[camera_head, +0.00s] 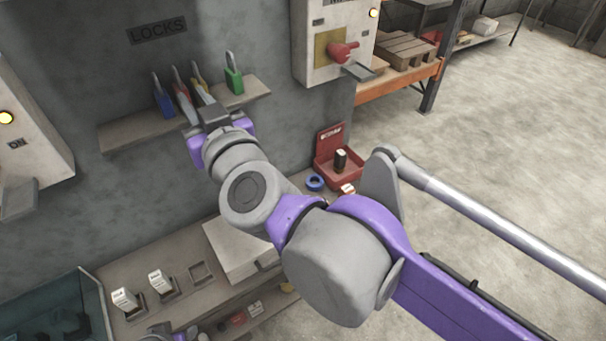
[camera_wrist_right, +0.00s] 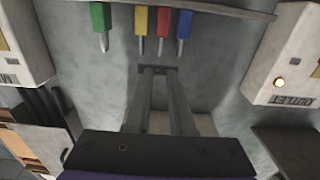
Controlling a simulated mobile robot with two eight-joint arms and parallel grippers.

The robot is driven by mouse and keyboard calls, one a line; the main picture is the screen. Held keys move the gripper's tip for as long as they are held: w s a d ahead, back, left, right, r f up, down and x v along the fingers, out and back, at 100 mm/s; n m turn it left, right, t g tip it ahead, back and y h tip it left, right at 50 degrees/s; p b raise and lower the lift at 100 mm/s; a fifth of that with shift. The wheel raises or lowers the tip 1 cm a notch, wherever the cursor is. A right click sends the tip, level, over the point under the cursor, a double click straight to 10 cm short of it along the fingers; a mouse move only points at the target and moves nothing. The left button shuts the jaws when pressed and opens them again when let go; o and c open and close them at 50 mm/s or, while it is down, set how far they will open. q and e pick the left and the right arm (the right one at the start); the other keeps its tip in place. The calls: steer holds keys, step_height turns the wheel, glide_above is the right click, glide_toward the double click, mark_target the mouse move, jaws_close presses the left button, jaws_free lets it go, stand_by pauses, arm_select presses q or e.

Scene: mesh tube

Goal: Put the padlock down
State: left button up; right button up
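Four padlocks, blue (camera_head: 163,102), red (camera_head: 186,107), yellow (camera_head: 202,95) and green (camera_head: 234,79), stand in a row on the narrow wall shelf (camera_head: 137,133) under the LOCKS sign. The upside-down right wrist view also shows the green (camera_wrist_right: 100,17), yellow (camera_wrist_right: 141,20), red (camera_wrist_right: 163,20) and blue (camera_wrist_right: 184,24) padlocks. My right gripper (camera_head: 212,114) is just in front of the shelf. In its wrist view the fingers (camera_wrist_right: 157,71) show no padlock between them; whether the tips touch is unclear. My left gripper (camera_head: 176,334) is mostly cut off at the bottom edge.
Switch boxes flank the shelf, one at left (camera_head: 28,150) and one with a red handle (camera_head: 343,52) at right. Below is a bench (camera_head: 190,290) with small white-topped items and a pale box (camera_head: 238,249). A red open case (camera_head: 335,172) stands to the right.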

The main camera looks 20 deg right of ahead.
steer(key=shift+f, duration=0.1)
steer(key=s+d+f+g, duration=0.2)
steer(key=s+d+f, duration=0.1)
steer(key=f, duration=0.5)
steer(key=s+d+f+g, duration=0.2)
steer(key=d+f+g, duration=0.1)
steer(key=f, duration=0.6)
steer(key=s+d+f+g, duration=0.2)
steer(key=s+d+f, duration=0.1)
steer(key=f, duration=0.5)
steer(key=s+d+f+m+g+h, duration=0.3)
steer(key=s+d+f+g+h, duration=0.2)
steer(key=s+d+f, duration=0.6)
step_height(320, 180, down, 3)
steer(key=shift+s+r, duration=0.15)
steer(key=shift+r, duration=0.15)
